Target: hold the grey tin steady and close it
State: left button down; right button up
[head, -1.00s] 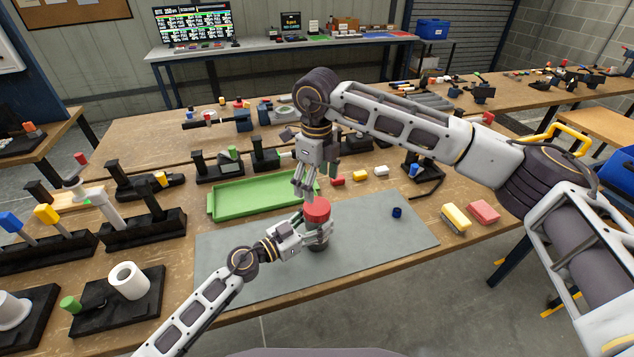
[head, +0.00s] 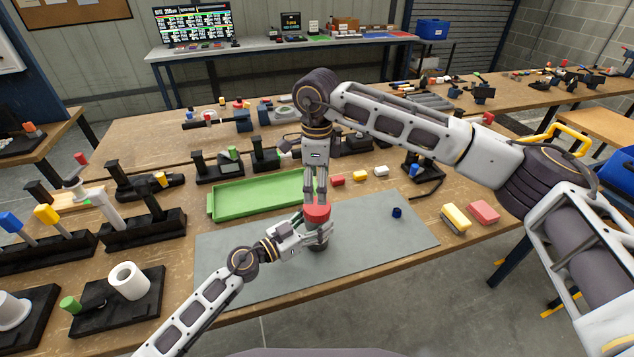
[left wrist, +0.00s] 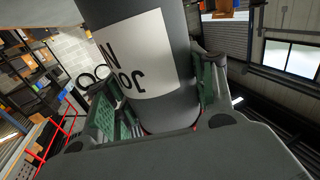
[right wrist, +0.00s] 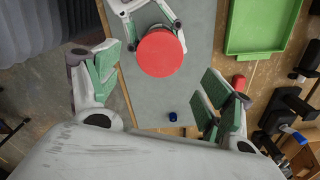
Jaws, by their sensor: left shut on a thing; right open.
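The grey tin (head: 319,243) stands upright on the grey mat, with its red lid (head: 317,211) on top. In the left wrist view the tin (left wrist: 150,50) is dark grey with a white printed label. My left gripper (head: 318,235) is shut around the tin's side, its green pads touching it. My right gripper (head: 316,196) is open, pointing down just above the red lid. In the right wrist view the red lid (right wrist: 160,53) lies ahead of and between the spread fingers (right wrist: 150,95), apart from them. Whether the lid is fully seated is hard to tell.
The grey mat (head: 390,240) is mostly clear, with a small blue cap (head: 397,212) at right. A green tray (head: 240,202) lies behind. A yellow brush (head: 456,217) and a pink block (head: 484,211) lie at the right edge. Black fixtures (head: 145,232) fill the left.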

aim_at(317, 205)
jog(key=shift+f, duration=0.2)
jog(key=shift+f, duration=3.85)
jog(key=shift+c, duration=0.4)
jog(key=c, duration=1)
jog(key=o, duration=1.2)
jog(key=shift+r, duration=0.15)
jog(key=shift+r, duration=5.9)
